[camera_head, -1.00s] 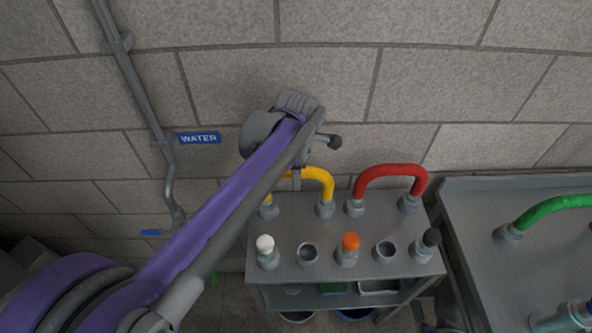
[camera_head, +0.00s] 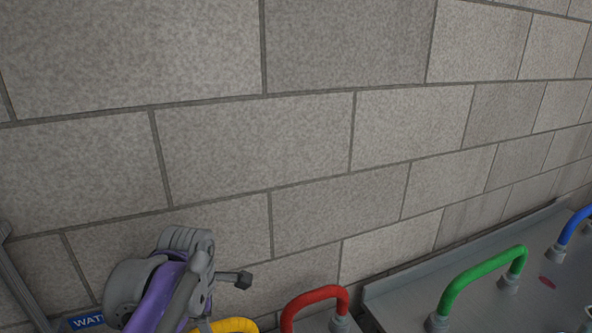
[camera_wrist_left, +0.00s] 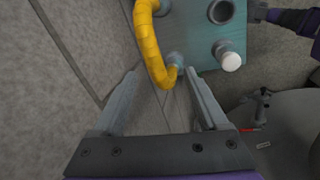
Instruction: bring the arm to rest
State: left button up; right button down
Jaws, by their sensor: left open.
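My left arm (camera_head: 160,298) comes in at the bottom left of the head view, and its wrist end is in front of the block wall. Its fingers are hidden there. In the left wrist view my left gripper (camera_wrist_left: 161,74) is open, with its two fingers apart. A yellow hose (camera_wrist_left: 150,45) passes between and beyond the fingertips in that view. No contact can be made out, and no held thing shows. The yellow hose (camera_head: 232,325) also shows at the bottom edge of the head view. My right gripper cannot be made out.
A red hose (camera_head: 315,296) stands right of the arm. A grey bench (camera_head: 405,295) with a green hose (camera_head: 480,275) and a blue hose (camera_head: 573,228) is at the right. The wall (camera_head: 300,130) fills the background. A white cap (camera_wrist_left: 231,61) shows in the wrist view.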

pick_arm(q)
jog(key=s+d+f+m+t+p, duration=0.1)
jog(key=s+f+m+p, duration=0.1)
jog(key=s+f+m, duration=0.3)
jog(key=s+d+f+m+t+p, duration=0.1)
jog(key=s+f+m, duration=0.3)
jog(key=s+m, duration=0.7)
jog(key=m+t+p, duration=0.1)
jog(key=m, duration=0.3)
jog(key=shift+d+f+m+h+p, duration=0.25)
jog(key=shift+f+m+h+p, duration=0.1)
jog(key=shift+f+m+h, duration=0.05)
jog(key=shift+s+a, duration=0.1)
